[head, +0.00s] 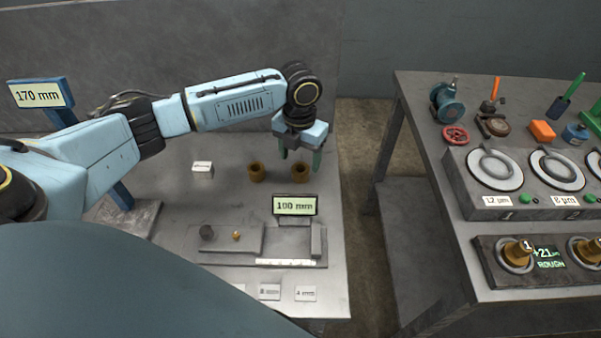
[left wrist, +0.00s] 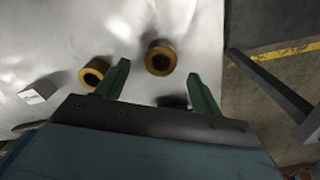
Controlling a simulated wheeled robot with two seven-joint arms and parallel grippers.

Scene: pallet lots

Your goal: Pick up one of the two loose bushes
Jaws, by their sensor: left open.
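Two loose brass-coloured bushes stand on the grey metal table, the left bush (head: 257,172) and the right bush (head: 300,173), with a small gap between them. In the left wrist view the left bush (left wrist: 93,74) lies just outside one finger, and the right bush (left wrist: 161,58) shows ahead of the gap between the fingers. My left gripper (head: 301,160) is open and empty, its green fingers pointing down by the right bush. It also shows in the left wrist view (left wrist: 158,84). I cannot tell its exact height. My right gripper is out of view.
A small white block (head: 203,169) stands left of the bushes. In front is a gauge plate (head: 213,240) with a "100 mm" sign (head: 295,205). A "170 mm" sign (head: 39,94) is at left. A second table (head: 440,180) with tools and numbered bushes stands right, across a floor gap.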

